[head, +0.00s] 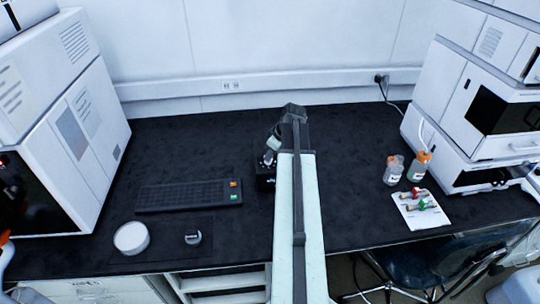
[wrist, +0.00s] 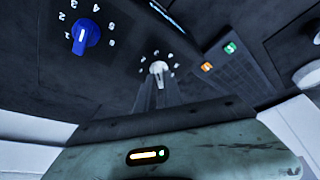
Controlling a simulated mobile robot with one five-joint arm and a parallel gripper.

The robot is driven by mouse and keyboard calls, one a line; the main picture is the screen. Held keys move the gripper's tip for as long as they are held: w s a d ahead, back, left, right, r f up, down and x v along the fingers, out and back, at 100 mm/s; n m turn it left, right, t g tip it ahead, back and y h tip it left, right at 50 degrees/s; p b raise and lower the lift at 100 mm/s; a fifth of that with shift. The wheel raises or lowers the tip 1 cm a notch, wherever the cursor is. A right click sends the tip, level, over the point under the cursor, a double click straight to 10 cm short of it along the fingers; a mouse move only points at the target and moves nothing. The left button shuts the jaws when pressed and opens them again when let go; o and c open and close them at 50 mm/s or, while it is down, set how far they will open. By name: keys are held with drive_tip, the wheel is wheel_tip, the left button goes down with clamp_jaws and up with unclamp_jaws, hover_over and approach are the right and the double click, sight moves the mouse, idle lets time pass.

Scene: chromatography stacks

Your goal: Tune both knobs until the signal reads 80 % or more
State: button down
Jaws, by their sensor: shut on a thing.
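In the wrist view the white knob (wrist: 159,68) is at the tips of my gripper (wrist: 158,78). The two dark fingers are shut on it. The blue knob (wrist: 82,35) stands apart at upper left on the same dark panel, with numerals around it and a white line on its top. In the head view my gripper (head: 268,158) reaches down over a small black box (head: 264,182) on the bench. My arm hides much of that box. A small bluish display glows on it, too small to read. I cannot read a signal value.
A dark keypad (head: 188,195) with orange and green keys lies left of the box. A white round container (head: 131,238) is near the front edge. Bottles (head: 419,166) and a white sheet (head: 410,217) with small parts are on the right. Large white instruments flank the bench.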

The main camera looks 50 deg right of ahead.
drive_tip(key=n, duration=0.1)
drive_tip(key=n+y, duration=0.1)
drive_tip(key=n, duration=0.1)
drive_tip(key=n+g, duration=0.1)
drive_tip(key=shift+w+d+n+y, duration=0.15)
drive_tip(key=shift+d+n+y, duration=0.15)
drive_tip(key=shift+n, duration=0.1)
drive_tip(key=shift+n+g+y, duration=0.3)
drive_tip(key=shift+n+y, duration=0.2)
drive_tip(key=shift+n, duration=0.9)
drive_tip(key=c, duration=1.5)
unclamp_jaws()
drive_tip(key=p+v, duration=0.7)
drive_tip(key=shift+d+r, duration=0.15)
drive_tip(key=shift+r, duration=0.2)
